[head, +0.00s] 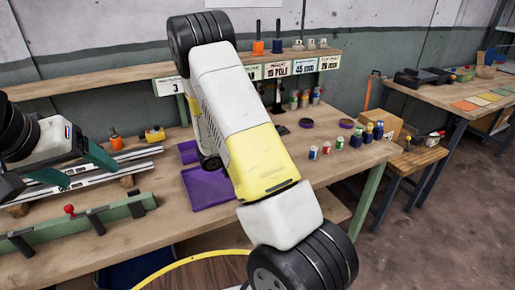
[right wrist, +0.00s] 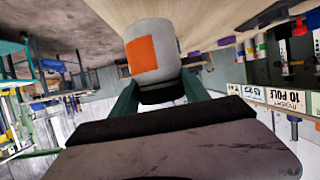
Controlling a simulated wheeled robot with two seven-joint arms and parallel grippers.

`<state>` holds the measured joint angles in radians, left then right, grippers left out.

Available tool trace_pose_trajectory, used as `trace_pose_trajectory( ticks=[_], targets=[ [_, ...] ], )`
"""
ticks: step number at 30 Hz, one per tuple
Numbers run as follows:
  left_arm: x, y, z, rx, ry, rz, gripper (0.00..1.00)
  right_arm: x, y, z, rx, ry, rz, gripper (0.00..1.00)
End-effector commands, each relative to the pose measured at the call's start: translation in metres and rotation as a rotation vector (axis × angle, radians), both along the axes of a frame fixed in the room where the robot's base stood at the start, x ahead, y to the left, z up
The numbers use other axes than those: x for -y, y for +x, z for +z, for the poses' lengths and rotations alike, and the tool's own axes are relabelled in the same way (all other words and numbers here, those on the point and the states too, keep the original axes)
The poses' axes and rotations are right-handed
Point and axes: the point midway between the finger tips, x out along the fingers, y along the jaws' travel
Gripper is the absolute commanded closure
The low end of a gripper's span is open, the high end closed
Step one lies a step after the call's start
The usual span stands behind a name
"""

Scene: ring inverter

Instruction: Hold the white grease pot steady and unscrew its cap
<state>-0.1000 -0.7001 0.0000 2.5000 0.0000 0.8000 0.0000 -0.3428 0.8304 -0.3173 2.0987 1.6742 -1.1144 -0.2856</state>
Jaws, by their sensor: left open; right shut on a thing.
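The white grease pot (right wrist: 168,66) with an orange label shows in the right wrist view, which is upside down. My right gripper (right wrist: 160,98) is shut on it, with a teal finger on either side of its narrow end. A dark part sits between the fingers; I cannot tell whether it is the cap. The pot's wide end is toward the wooden table; I cannot tell whether it touches. In the head view my right arm hides the pot and right gripper. My left gripper (head: 76,168) is open and empty at the left, above the metal rails.
A purple tray (head: 207,190) lies on the workbench (head: 150,220) beside my right arm. Metal rails (head: 120,165) and a green bar (head: 85,225) lie at the left. Small coloured pots (head: 340,143) stand at the right end, near a cardboard box (head: 386,122).

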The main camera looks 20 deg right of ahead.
Motion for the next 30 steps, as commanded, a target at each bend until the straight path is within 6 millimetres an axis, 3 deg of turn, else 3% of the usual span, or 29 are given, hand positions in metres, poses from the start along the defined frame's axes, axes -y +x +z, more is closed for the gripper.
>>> trace_pose_trajectory(
  ticks=[1, 7, 20, 26, 30],
  targets=[
    [0.000, 0.000, 0.000, 0.000, 0.000, 0.000, 0.27, 0.000, 0.000, 0.000, 0.000, -0.001, 0.000, 0.62],
    [0.000, 0.000, 0.000, 0.000, 0.000, 0.000, 0.27, 0.000, 0.000, 0.000, 0.000, -0.001, 0.000, 1.00],
    [0.000, 0.000, 0.000, 0.000, 0.000, 0.000, 0.27, 0.002, 0.005, 0.003, 0.001, -0.001, 0.035, 1.00],
    [0.000, 0.000, 0.000, 0.000, 0.000, 0.000, 0.27, 0.004, 0.033, 0.018, 0.001, 0.000, 0.252, 1.00],
    [0.000, 0.000, 0.000, 0.000, 0.000, 0.000, 0.27, -0.010, 0.059, 0.024, -0.002, 0.001, 0.477, 1.00]
  ],
)
